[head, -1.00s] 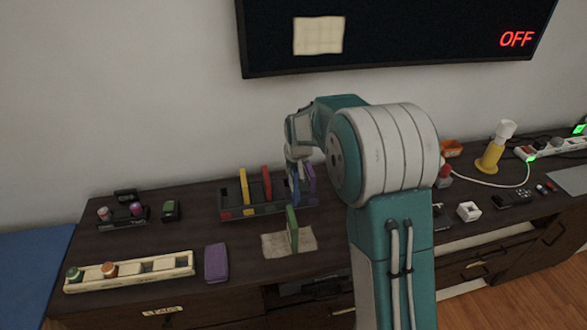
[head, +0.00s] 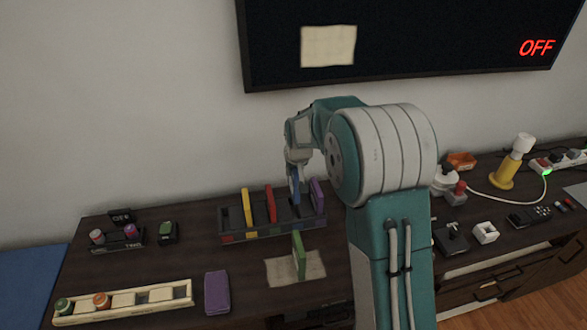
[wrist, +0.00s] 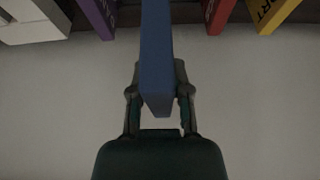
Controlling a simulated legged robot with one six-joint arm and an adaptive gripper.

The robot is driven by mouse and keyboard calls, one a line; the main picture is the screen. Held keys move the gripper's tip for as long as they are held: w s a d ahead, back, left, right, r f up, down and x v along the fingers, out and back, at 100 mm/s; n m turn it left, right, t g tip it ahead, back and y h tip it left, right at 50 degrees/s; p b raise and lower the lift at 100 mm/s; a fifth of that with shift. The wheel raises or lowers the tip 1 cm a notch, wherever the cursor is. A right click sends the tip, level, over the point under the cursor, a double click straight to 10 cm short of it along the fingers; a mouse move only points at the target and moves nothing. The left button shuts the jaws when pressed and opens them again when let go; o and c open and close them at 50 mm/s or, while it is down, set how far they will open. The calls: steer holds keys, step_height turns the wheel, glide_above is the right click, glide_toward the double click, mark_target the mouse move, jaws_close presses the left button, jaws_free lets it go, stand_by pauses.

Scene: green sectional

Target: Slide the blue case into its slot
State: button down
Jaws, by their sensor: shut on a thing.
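The blue case (head: 294,190) is upright in my gripper (head: 296,166), between the red case (head: 270,204) and the purple case (head: 317,197). My gripper is shut on it. Its lower end is near the top of the multicoloured rack (head: 268,233); I cannot tell if it is inside a slot. In the wrist view the blue case (wrist: 157,50) runs up the middle, between the fingers of my gripper (wrist: 158,88). The yellow case (head: 247,207) stands at the rack's left. Red, yellow and purple cases also show along the wrist view's top edge.
A dark screen (head: 420,40) hangs behind. Small devices and cables crowd the right.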

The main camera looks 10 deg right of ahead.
mark_target(294, 196)
steer(key=shift+f, duration=2.55)
steer(key=shift+f, duration=2.75)
steer(key=shift+c, duration=2.4)
jaws_free()
steer(key=shift+r, duration=0.1)
steer(key=v, duration=1.1)
steer(key=shift+s+r, duration=0.25)
steer(key=shift+r, duration=0.1)
